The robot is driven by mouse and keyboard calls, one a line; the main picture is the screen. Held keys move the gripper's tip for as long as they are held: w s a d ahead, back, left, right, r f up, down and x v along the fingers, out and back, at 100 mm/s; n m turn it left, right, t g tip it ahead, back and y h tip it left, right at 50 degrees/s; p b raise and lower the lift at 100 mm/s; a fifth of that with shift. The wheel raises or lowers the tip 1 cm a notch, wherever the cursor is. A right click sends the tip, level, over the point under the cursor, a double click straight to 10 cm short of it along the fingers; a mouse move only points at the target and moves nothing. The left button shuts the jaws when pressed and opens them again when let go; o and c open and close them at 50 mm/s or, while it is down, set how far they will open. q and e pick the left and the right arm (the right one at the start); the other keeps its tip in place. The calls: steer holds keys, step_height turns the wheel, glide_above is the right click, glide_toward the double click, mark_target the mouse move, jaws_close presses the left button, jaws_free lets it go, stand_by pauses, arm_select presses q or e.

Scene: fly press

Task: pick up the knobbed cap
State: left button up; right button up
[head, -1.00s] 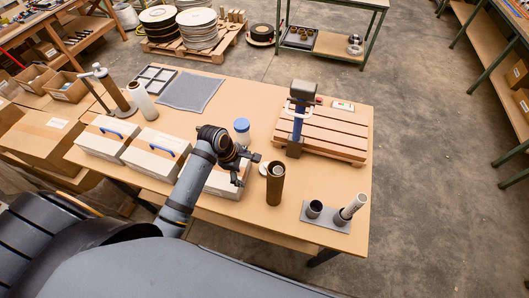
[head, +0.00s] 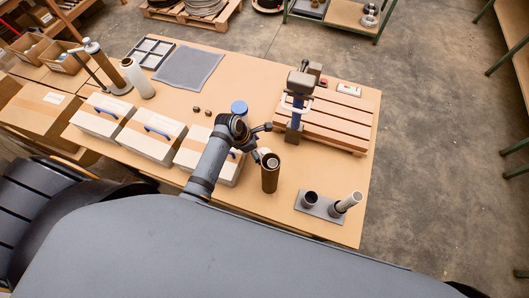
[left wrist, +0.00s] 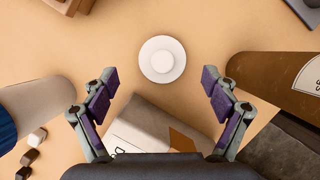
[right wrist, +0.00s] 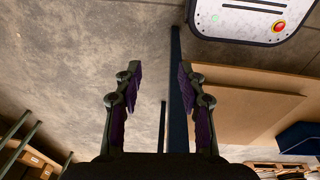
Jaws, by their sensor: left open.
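The knobbed cap (left wrist: 162,59) is a round white disc with a smaller raised knob in its middle. It lies flat on the tan table, just past and between my left fingertips in the left wrist view. In the head view a small white part of it (head: 264,151) shows beside my left gripper (head: 257,142), which partly hides it. My left gripper also shows in the left wrist view (left wrist: 159,86), its fingers wide apart and empty, not touching the cap. My right gripper (right wrist: 159,75) is open and empty over the floor, away from the table.
A brown tube (head: 270,178) stands close right of the cap, and a blue-lidded jar (head: 239,108) close left. The press (head: 296,105) is behind, with its slatted wooden base. White boxes (head: 149,143) line the front. A grey plate with cups (head: 322,209) is right.

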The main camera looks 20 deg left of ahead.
mark_target(261, 152)
arm_select(q)
steer(key=x, duration=0.2)
steer(key=shift+s+d+f+p, duration=0.1)
steer(key=shift+d+f+p, duration=0.05)
steer(key=shift+f+p, duration=0.15)
steer(key=shift+d+f, duration=0.2)
steer(key=shift+f, duration=0.45)
steer(key=c, duration=0.9)
steer(key=shift+o, duration=0.2)
arm_select(e)
steer(key=shift+s+d+r, duration=0.3)
steer(key=shift+s+r, duration=0.1)
